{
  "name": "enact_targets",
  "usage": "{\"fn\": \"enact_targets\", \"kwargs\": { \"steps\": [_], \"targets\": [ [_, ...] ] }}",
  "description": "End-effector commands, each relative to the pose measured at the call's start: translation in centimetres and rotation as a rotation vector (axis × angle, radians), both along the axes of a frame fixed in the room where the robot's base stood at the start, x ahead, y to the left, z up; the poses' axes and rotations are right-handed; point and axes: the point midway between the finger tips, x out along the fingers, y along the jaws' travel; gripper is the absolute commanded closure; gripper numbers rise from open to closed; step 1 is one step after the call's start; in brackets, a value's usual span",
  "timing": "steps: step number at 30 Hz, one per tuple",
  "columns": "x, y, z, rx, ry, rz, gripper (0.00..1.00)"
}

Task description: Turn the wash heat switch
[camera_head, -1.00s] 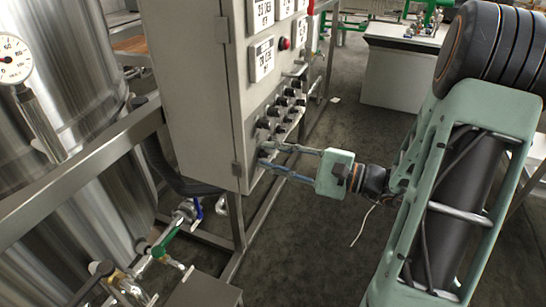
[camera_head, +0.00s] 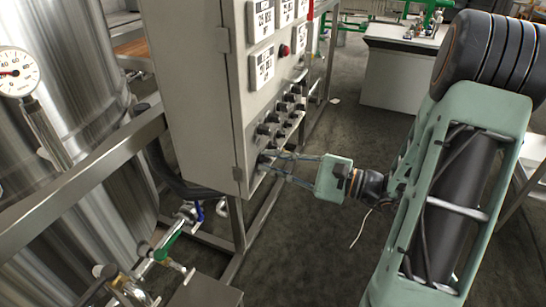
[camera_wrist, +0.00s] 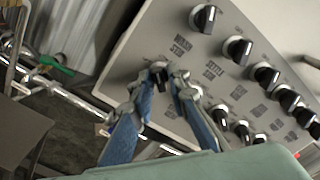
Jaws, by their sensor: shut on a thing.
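The grey control panel (camera_wrist: 225,70) carries rows of black knobs with printed labels. A small black knob (camera_wrist: 158,68) at the panel's lower-left corner sits between my fingertips in the wrist view. I take it to be the wash heat switch, but its own label is hard to read. My gripper (camera_wrist: 157,85) is shut on this knob, with one blue finger on each side. In the head view my gripper (camera_head: 271,163) reaches the lower front corner of the cabinet (camera_head: 192,80), and the fingertips hide the knob there.
Other knobs (camera_wrist: 238,49) sit close to the right of my fingers. Displays (camera_head: 262,65) and a red button (camera_head: 284,50) are above. A steel tank (camera_head: 60,90) and pipes with a green-handled valve (camera_head: 168,245) are at left. The floor (camera_head: 310,240) below the arm is clear.

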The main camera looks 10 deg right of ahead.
Motion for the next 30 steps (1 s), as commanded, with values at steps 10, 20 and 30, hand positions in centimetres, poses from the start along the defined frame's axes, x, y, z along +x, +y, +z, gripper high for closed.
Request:
{"fn": "enact_targets", "kwargs": {
  "steps": [10,20,30],
  "targets": [
    [-0.05,0.0,0.39,0.162,0.226,0.0,1.0],
    [-0.04,-0.02,0.2,0.277,0.383,0.0,1.0],
    [-0.04,-0.03,-0.03,0.318,0.441,-0.001,1.0]
  ]
}}
